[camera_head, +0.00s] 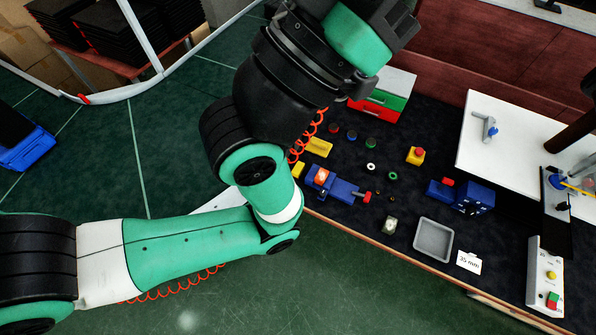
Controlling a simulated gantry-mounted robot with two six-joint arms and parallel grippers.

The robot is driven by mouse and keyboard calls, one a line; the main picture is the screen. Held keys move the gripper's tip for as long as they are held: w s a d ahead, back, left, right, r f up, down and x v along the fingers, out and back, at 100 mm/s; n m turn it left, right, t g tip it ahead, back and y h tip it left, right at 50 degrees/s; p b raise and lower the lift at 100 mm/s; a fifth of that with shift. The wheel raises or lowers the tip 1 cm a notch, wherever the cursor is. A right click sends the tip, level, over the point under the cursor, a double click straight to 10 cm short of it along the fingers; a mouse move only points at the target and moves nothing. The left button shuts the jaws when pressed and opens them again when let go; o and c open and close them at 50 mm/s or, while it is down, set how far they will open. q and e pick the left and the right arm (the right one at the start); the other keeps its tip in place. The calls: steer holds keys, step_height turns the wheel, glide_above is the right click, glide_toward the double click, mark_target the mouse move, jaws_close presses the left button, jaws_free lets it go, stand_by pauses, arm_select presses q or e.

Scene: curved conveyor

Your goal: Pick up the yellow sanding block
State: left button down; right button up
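A yellow block (319,146), which looks like the sanding block, lies on the dark worktop just right of my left arm. A second, smaller yellow piece (298,169) lies nearer the front, partly hidden by the arm and its red coiled cable. My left arm rises from the left, and its black end (392,22) is at the top centre, above and right of the yellow block and apart from it. No fingertips can be made out there, so I cannot tell if the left gripper is open. My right gripper is not in view.
A blue vise-like tool (332,186), small rings, knobs and a yellow-and-red button (415,155) lie on the worktop. A red, green and white stack (380,98) stands behind. A grey tray (433,240) is at the front right, beside a white card (469,262).

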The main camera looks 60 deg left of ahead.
arm_select(q)
steer(key=c, duration=1.6)
jaws_free()
steer(key=shift+c, duration=0.8)
jaws_free()
steer(key=shift+y, duration=0.3)
